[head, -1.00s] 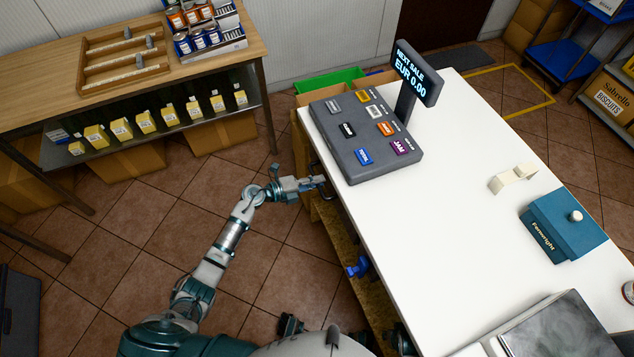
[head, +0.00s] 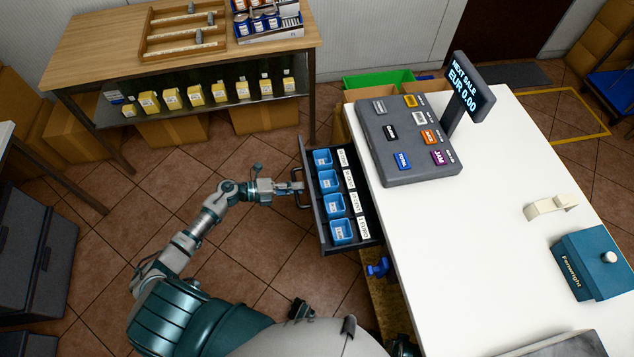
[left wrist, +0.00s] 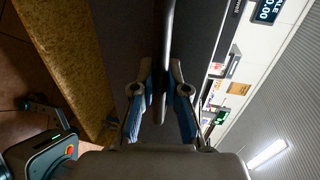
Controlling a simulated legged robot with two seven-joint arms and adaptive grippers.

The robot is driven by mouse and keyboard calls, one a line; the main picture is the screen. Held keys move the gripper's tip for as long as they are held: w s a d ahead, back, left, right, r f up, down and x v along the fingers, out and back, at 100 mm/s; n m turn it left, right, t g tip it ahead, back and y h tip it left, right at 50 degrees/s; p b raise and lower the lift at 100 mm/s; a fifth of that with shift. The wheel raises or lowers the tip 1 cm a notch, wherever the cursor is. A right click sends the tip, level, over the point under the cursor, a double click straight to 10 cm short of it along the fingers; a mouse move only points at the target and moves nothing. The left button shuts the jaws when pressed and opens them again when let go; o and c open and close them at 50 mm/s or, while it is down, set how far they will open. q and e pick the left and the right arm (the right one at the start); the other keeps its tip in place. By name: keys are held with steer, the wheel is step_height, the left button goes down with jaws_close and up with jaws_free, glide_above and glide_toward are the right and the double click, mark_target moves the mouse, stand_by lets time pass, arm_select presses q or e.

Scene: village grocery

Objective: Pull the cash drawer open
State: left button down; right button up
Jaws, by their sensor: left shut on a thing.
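The dark cash drawer (head: 375,236) stands pulled out from under the left edge of the white counter. Several blue coin cups (head: 335,205) and white labels show inside it. My left gripper (head: 297,187) is at the drawer's front, shut on its bar handle (head: 303,203). In the left wrist view the handle (left wrist: 168,50) runs between the two blue-padded fingers (left wrist: 160,108), with the dark drawer front (left wrist: 122,45) beside it. My right gripper is not in view.
The register keypad (head: 410,172) and its price display (head: 470,85) stand on the counter (head: 490,220) above the drawer. A teal box (head: 595,265) sits farther right. A wooden shelf table (head: 100,55) stands at the back left.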

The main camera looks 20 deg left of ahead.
arm_select(q)
steer(key=f+v, duration=0.1)
steer(key=v, duration=0.5)
steer(key=shift+s+a+f, duration=0.2)
steer(key=shift+s+f, duration=0.35)
steer(key=shift+s, duration=0.05)
steer(key=c, duration=1.2)
jaws_free()
steer(key=shift+r, duration=0.25)
steer(key=shift+w+a, duration=0.1)
steer(key=v, duration=1.2)
